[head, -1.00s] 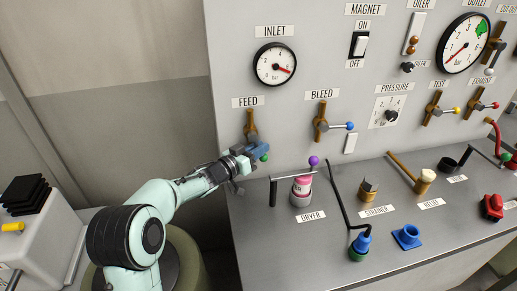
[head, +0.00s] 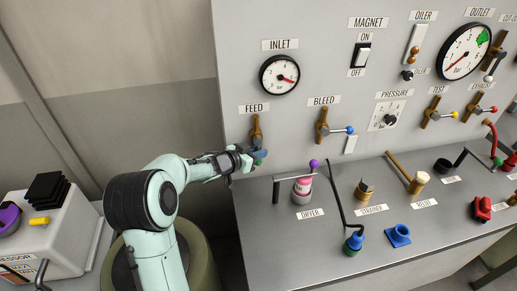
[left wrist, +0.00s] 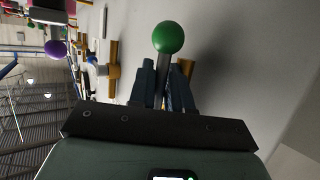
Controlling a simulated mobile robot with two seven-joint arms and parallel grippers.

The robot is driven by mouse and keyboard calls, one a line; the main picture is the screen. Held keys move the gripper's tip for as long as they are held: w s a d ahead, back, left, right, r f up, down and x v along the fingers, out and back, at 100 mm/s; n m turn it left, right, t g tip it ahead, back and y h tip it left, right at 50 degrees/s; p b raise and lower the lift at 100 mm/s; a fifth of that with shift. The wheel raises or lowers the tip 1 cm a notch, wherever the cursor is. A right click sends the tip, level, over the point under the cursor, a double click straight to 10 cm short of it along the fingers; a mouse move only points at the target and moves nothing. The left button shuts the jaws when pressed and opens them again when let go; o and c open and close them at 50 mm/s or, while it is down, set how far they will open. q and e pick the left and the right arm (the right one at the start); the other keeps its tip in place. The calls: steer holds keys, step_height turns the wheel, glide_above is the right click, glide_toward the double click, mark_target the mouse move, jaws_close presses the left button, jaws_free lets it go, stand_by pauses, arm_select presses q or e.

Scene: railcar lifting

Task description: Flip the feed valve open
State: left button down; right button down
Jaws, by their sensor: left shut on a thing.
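The feed valve (head: 256,131) is a brass fitting on the grey panel under the FEED label, below the inlet gauge (head: 279,75). My left gripper (head: 256,157) is at the valve's lever, just below the brass body. In the left wrist view the green knob (left wrist: 168,37) of the lever sticks out beyond the fingertips, and the thin lever runs between the two blue fingers (left wrist: 164,85). The gripper is shut on the lever. In the head view the gripper partly covers the lever and knob. My right gripper is not in view.
The bleed valve (head: 322,125) with a blue-knobbed lever is to the right on the panel. The dryer (head: 302,187), with a pink cartridge and purple-knobbed arm, stands on the bench just right of the gripper. The compressor (head: 50,238) is at lower left.

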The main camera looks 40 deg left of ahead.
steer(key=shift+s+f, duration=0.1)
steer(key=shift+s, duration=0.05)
arm_select(q)
steer(key=c, duration=1.1)
jaws_free()
steer(key=shift+c, duration=0.2)
steer(key=shift+s, duration=0.15)
